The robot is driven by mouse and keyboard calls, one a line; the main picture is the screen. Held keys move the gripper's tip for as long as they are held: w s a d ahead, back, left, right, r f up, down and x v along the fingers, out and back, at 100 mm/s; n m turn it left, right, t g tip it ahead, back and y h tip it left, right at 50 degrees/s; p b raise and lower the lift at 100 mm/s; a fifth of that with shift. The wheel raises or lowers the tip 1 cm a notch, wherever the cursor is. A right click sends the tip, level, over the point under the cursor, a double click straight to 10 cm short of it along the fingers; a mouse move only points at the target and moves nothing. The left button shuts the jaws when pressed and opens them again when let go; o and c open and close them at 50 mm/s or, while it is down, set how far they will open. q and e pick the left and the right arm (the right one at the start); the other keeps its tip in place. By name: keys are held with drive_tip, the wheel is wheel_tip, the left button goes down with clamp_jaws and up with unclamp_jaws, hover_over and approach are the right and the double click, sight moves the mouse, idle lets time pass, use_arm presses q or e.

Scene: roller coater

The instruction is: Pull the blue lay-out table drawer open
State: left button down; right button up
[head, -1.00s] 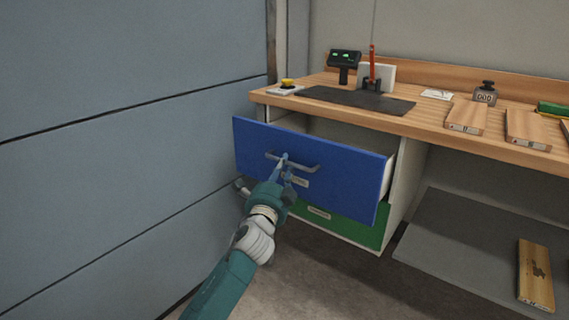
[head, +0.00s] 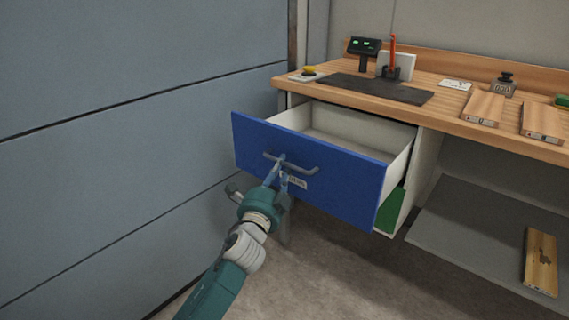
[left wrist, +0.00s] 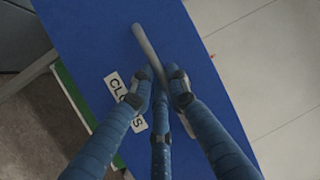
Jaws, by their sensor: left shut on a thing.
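The blue drawer (head: 335,180) stands well out from under the wooden lay-out table (head: 440,114), and its pale interior looks empty where I see it. Its grey bar handle (head: 300,168) runs across the front, with a white label below. My left gripper (head: 279,170) is shut on the handle. In the left wrist view the gripper (left wrist: 162,80) has its blue fingers on both sides of the handle (left wrist: 147,50), against the blue front (left wrist: 215,100), beside a label (left wrist: 126,100) partly hidden by a finger. My right gripper is not in view.
A green drawer (head: 392,210) sits below the blue one. A grey shelf (head: 455,240) with a wooden board (head: 541,262) is at the right. A grey panel wall (head: 120,130) stands close on the left. The tabletop holds a dark mat (head: 375,88), a display (head: 364,47) and wooden blocks.

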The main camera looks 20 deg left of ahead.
use_arm(q)
drive_tip(key=shift+f, duration=0.1)
drive_tip(key=c, duration=1.7)
unclamp_jaws()
drive_tip(key=shift+o, duration=0.2)
drive_tip(key=shift+s, duration=0.15)
drive_tip(key=s+f, duration=0.2)
drive_tip(key=s, duration=0.9)
drive_tip(key=shift+s+d, duration=0.3)
